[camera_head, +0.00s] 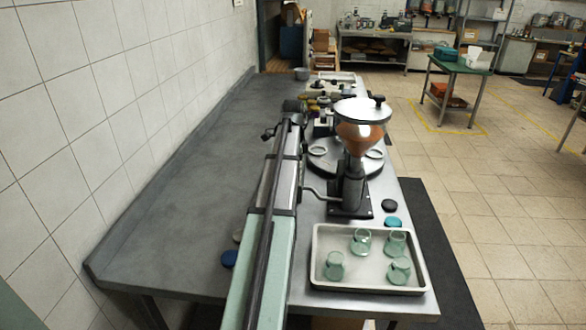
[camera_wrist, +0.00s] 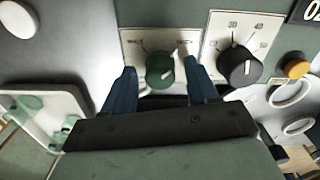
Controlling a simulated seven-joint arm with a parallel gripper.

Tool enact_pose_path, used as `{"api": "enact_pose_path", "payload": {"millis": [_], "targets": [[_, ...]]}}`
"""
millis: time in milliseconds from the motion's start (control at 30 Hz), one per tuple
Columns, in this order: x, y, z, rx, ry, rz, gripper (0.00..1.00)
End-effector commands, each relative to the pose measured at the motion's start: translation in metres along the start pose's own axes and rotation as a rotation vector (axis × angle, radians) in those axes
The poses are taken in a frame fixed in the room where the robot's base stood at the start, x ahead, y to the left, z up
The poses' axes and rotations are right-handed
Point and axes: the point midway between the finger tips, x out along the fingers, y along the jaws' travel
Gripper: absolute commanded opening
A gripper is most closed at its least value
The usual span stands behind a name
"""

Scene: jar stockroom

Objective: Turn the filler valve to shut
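A round green knob (camera_wrist: 159,72) sits on a pale plate (camera_wrist: 128,38) with small marks above it in the wrist view. It fits the filler valve, but I cannot read a label. Its exact pointer setting is too small to tell. My gripper (camera_wrist: 162,76) is open, with one blue finger on each side of the knob. A gap seems to show on both sides, and nothing is held. In the head view, the filler (camera_head: 352,185) stands on the bench with a steel hopper of brown contents; my arm reaches along its left, and the knob cannot be made out.
A black dial knob (camera_wrist: 240,66) on a marked plate sits close to the right finger. A yellow button (camera_wrist: 296,67) is farther right. A white tray (camera_head: 322,262) with several green glass jars stands at the bench's front. The bench's left side (camera_head: 180,190) is mostly clear.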

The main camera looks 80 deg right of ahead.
Motion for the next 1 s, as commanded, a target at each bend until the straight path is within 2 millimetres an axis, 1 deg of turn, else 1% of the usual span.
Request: {"api": "enact_pose_path", "payload": {"millis": [33, 67, 500, 567, 767, 1000], "targets": [[-0.0001, 0.0000, 0.0000, 0.000, 0.000, 0.000, 0.53], [-0.0001, 0.0000, 0.0000, 0.000, 0.000, 0.000, 0.50], [-0.0003, 0.0001, 0.0000, 0.000, 0.000, 0.000, 0.08], [-0.0003, 0.0001, 0.0000, 0.000, 0.000, 0.000, 0.03], [-0.0004, 0.0001, 0.0000, -0.013, 0.000, 0.000, 0.03], [-0.0004, -0.0001, 0.0000, -0.111, 0.000, 0.001, 0.03]]}}
